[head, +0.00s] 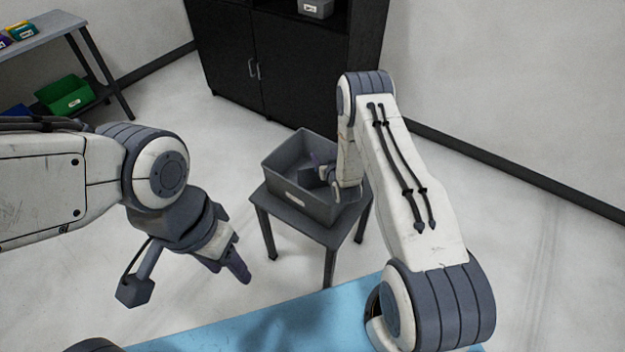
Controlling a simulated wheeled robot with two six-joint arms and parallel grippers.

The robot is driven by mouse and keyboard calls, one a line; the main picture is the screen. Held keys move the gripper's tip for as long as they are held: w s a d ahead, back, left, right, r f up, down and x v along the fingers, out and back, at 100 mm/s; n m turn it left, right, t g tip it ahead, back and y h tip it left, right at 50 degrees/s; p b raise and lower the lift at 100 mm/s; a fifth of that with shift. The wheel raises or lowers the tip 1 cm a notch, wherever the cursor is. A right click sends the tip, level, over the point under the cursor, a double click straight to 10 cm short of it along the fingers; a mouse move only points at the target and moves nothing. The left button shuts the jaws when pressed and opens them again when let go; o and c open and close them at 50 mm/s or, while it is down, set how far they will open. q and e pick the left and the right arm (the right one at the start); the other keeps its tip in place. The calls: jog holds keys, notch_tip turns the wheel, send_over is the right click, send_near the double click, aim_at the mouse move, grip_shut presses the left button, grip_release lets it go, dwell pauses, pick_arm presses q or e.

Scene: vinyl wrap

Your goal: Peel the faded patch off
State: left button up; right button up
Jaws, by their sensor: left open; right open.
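No faded patch can be made out in the head view. A light blue surface (330,312), with darker shadows on it, shows along the bottom edge; much of it is out of frame or behind my arm. My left gripper (240,270) is open, pointing down near the far edge of the blue surface, with nothing seen in it. My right gripper (318,165) reaches over the grey bin (290,192) and is open; its fingers are partly hidden by my own wrist. Whether anything lies in the bin is hard to tell.
The bin stands on a small dark table (325,238) beyond the blue surface. A black cabinet (300,98) is at the back. A shelf unit (45,30) at the upper left holds a green bin (65,95). Pale floor lies clear between them.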

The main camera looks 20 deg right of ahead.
jog(key=b+v, duration=0.1)
jog(key=v, duration=0.8)
jog(key=shift+s, duration=0.15)
jog(key=s+a+r+n+g+y, duration=0.1)
jog(key=s+a+r+n+g, duration=0.15)
jog(key=a+r, duration=0.45)
jog(key=s+a+r+n+g+y, duration=0.1)
jog(key=s+a+r+g+y, duration=0.2)
jog(key=a, duration=0.6)
jog(key=s+a+r+n+g+h, duration=0.1)
jog(key=s+r+g, duration=0.3)
jog(key=s, duration=0.9)
jog(key=s+a+r+n+g+h, duration=0.1)
jog(key=s+a+r+n+g, duration=0.2)
jog(key=s+r, duration=0.6)
jog(key=s+g, duration=0.1)
jog(key=s, duration=0.4)
jog(key=shift+s, duration=0.15)
